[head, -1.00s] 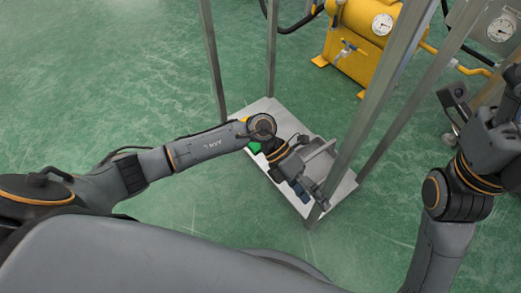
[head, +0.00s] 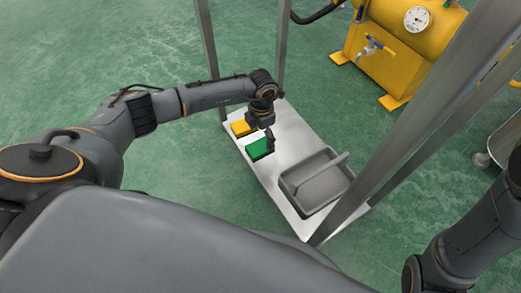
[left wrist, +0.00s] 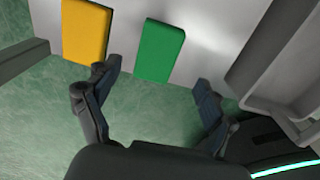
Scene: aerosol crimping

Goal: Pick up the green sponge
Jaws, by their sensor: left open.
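The green sponge (head: 259,148) lies on the light metal shelf (head: 290,125), and it also shows in the left wrist view (left wrist: 160,50). A yellow sponge (head: 241,127) lies beside it, and it also shows in the left wrist view (left wrist: 86,30). My left gripper (head: 268,147) hangs over the shelf at the green sponge, partly hiding its right side. In the left wrist view the left gripper (left wrist: 150,90) is open, with the green sponge ahead between its spread fingers. Nothing is held. The fingertips of my right gripper are out of view.
A grey tray (head: 292,208) with a handle stands on the shelf right of the sponges, and it shows in the left wrist view (left wrist: 245,75). Upright metal posts (head: 415,140) frame the shelf. A yellow tank (head: 400,45) stands behind on the green floor.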

